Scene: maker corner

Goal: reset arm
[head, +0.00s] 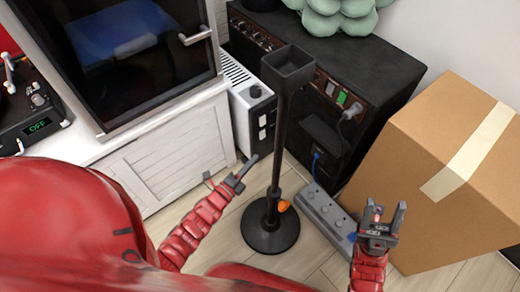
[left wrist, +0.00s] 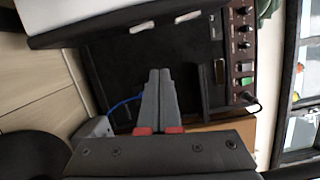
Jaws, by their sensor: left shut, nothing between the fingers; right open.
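My left gripper (head: 240,177) is in the lower middle of the head view, left of a black stand. Its fingers are together and empty; the left wrist view shows the closed fingertips (left wrist: 158,75) with nothing between them. My right gripper (head: 383,218) is at the lower right of the head view, in front of the cardboard box. Its fingers are apart and nothing shows between them.
A black stand (head: 280,130) with a square top and round base rises between my grippers. A grey power strip (head: 322,212) lies on the wooden floor. A cardboard box (head: 440,165) stands right, a black amplifier (head: 385,70) behind, and a white cabinet (head: 165,150) left.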

